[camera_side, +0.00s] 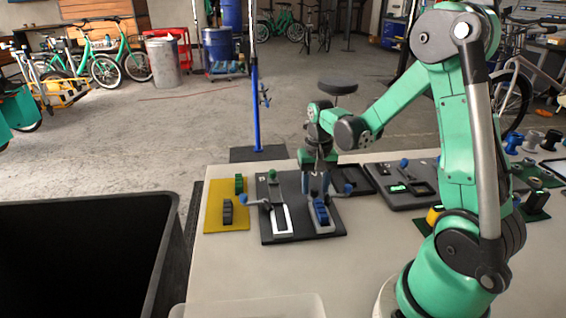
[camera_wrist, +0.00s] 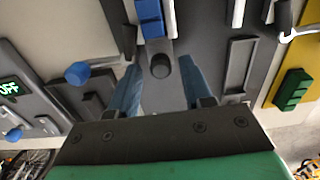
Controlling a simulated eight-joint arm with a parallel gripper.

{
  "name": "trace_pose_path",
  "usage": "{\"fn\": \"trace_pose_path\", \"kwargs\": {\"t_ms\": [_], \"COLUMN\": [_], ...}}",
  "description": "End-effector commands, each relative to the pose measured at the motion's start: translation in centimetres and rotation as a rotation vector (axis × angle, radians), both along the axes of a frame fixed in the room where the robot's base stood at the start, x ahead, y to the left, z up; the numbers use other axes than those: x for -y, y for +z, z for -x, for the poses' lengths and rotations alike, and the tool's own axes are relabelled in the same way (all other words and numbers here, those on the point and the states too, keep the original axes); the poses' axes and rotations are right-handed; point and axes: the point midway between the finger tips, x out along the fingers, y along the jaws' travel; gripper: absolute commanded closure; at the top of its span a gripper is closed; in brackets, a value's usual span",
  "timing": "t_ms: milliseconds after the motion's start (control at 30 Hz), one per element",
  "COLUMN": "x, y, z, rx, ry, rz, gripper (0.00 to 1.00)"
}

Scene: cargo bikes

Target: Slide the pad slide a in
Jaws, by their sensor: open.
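A dark board (camera_side: 268,230) on the table carries two slides side by side. The right one is a grey pad slide (camera_side: 325,228) with a ribbed blue pad (camera_side: 320,211) on it. The blue pad (camera_wrist: 150,16) and a round dark knob (camera_wrist: 160,66) on the grey slide show in the wrist view. My gripper (camera_side: 318,187) points down over the far end of this slide. Its blue fingers stand open (camera_wrist: 160,80), one on each side of the knob, with gaps visible. I cannot tell the exact finger height. The left slide (camera_side: 281,219) is whitish, with a green knob behind it.
A yellow tray (camera_side: 213,190) holds green and dark ribbed blocks. A grey panel (camera_side: 385,172) with a lit display, reading OFF in the wrist view (camera_wrist: 8,88), lies right. A black bin (camera_side: 90,205) stands left.

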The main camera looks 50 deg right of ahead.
Motion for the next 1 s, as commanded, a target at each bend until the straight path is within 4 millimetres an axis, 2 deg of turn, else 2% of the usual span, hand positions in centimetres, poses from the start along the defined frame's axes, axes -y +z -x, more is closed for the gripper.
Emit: {"fn": "trace_pose_path", "kwargs": {"t_ms": [200,433,1000], "x": [0.0,0.1,3.9], "y": [2.3,3.1,5.7], "z": [0.0,-0.2,-3.9], "rx": [0.001,0.002,0.002], "ry": [0.000,0.000,-0.001], "rz": [-0.001,-0.001,-0.001], "gripper": [0.53,0.53,0.53]}}
